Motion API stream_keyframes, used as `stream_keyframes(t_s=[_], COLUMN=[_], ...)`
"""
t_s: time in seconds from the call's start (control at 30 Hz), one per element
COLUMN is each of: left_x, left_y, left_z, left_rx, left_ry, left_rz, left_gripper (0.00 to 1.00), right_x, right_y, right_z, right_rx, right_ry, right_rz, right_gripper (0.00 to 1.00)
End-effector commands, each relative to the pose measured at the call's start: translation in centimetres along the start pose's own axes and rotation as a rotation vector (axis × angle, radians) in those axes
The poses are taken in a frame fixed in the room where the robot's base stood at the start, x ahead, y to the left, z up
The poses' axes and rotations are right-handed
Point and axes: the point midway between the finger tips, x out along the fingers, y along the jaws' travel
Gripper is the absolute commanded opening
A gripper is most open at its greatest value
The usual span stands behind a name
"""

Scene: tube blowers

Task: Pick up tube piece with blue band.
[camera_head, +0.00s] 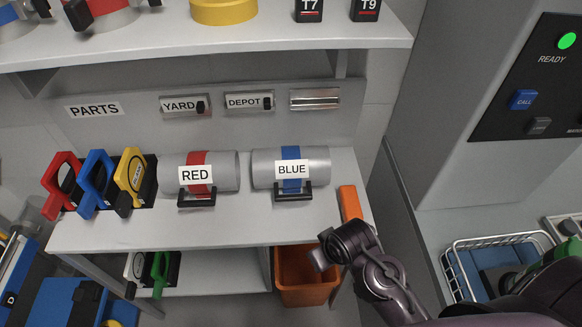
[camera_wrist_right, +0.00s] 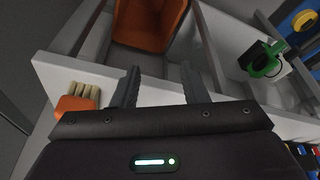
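The tube piece with the blue band (camera_head: 319,165) is a grey cylinder lying on its side on the shelf (camera_head: 225,228), in the head view. A plate reading BLUE stands in front of it on a black holder. My right gripper (camera_head: 322,250) is below and in front of the shelf edge, to the lower right of the tube and apart from it. In the right wrist view its two dark fingers (camera_wrist_right: 159,84) are spread with nothing between them. That view does not show the blue-banded tube. My left gripper is not in view.
A red-banded tube (camera_head: 225,170) lies left of the blue one. Coloured clamps (camera_head: 97,180) stand farther left. An orange brush (camera_head: 350,203) lies at the shelf's right end. An orange bin (camera_head: 305,290) is below. An upper shelf (camera_head: 210,45) overhangs behind; a grey cabinet stands right.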

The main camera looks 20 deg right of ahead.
Motion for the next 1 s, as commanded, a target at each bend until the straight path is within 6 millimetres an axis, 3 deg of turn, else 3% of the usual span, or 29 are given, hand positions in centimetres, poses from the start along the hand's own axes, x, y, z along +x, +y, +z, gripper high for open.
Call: stream_keyframes(t_s=[0.1, 0.23, 0.5, 0.73, 0.87, 1.0], left_x=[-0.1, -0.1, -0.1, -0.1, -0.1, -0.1], left_y=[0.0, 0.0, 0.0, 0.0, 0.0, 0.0], left_z=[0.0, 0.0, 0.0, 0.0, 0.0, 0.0], left_rx=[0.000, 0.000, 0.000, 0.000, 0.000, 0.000], left_ry=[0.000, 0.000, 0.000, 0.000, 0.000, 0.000], left_rz=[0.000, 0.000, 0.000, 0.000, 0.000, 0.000], left_gripper=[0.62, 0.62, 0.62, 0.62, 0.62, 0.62], right_x=[-4.4, -6.8, -8.3, -7.1, -5.5, -4.7], right_y=[-0.7, -2.6, -7.5, -11.2, -9.8, -4.9], right_z=[-3.9, -8.5, -15.7, -19.4, -19.4, -18.5], right_rx=[-0.073, -0.203, -0.491, -0.850, -1.024, -1.102], right_ry=[0.107, 0.250, 0.494, 0.604, 0.526, 0.350], right_rz=[0.007, 0.008, -0.036, -0.157, -0.250, -0.333], right_gripper=[0.40, 0.40, 0.40, 0.40, 0.40, 0.40])
